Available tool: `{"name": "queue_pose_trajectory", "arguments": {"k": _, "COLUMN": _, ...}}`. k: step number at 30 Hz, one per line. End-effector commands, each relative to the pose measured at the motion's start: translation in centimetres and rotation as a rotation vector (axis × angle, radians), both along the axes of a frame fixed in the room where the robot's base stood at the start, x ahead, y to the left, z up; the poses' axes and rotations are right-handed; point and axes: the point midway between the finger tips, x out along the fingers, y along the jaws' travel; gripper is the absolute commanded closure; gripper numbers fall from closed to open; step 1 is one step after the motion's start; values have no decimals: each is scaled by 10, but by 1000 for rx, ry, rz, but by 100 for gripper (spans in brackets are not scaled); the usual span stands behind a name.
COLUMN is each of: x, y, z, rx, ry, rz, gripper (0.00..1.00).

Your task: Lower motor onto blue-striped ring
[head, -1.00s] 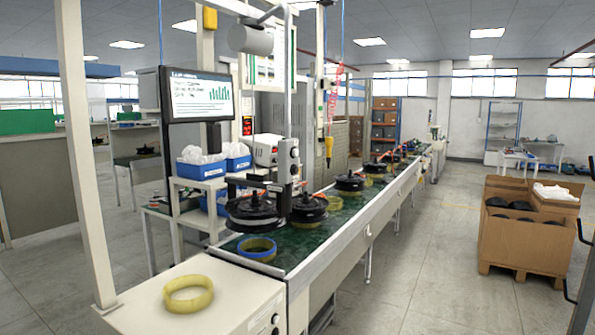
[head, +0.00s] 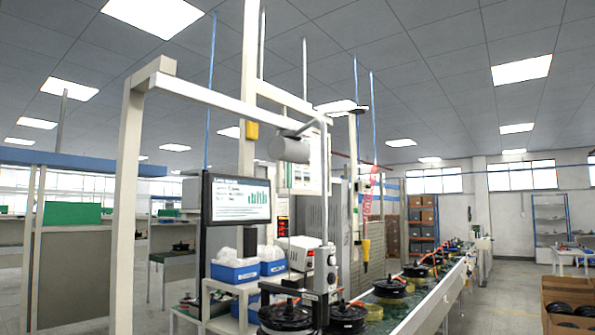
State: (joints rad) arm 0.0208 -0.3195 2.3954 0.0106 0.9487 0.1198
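Black hub motors stand on the green line in the head view. The nearest motor (head: 284,318) is at the bottom edge and partly cut off. A second motor (head: 347,316) is close to its right, and a third motor (head: 390,288) stands farther back. I cannot tell which one the task means. The blue-striped ring is out of view. My gripper is not in view, so I cannot see whether it holds anything.
A white post and overhead beam (head: 215,100) frame the station. A monitor (head: 238,199), blue bins (head: 235,272) and a white-and-grey fixture (head: 322,270) stand beside the line (head: 425,308). A cardboard box (head: 568,300) is at the lower right, with open floor between.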

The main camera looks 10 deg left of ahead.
Motion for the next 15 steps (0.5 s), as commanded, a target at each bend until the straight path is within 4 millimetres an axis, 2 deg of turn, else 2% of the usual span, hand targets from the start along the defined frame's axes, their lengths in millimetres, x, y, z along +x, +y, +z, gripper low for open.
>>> {"name": "queue_pose_trajectory", "arguments": {"k": 2, "x": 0, "y": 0, "z": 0, "rx": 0, "ry": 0, "rz": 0, "gripper": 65}}
{"name": "queue_pose_trajectory", "arguments": {"k": 15, "x": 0, "y": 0, "z": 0, "rx": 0, "ry": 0, "rz": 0, "gripper": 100}}
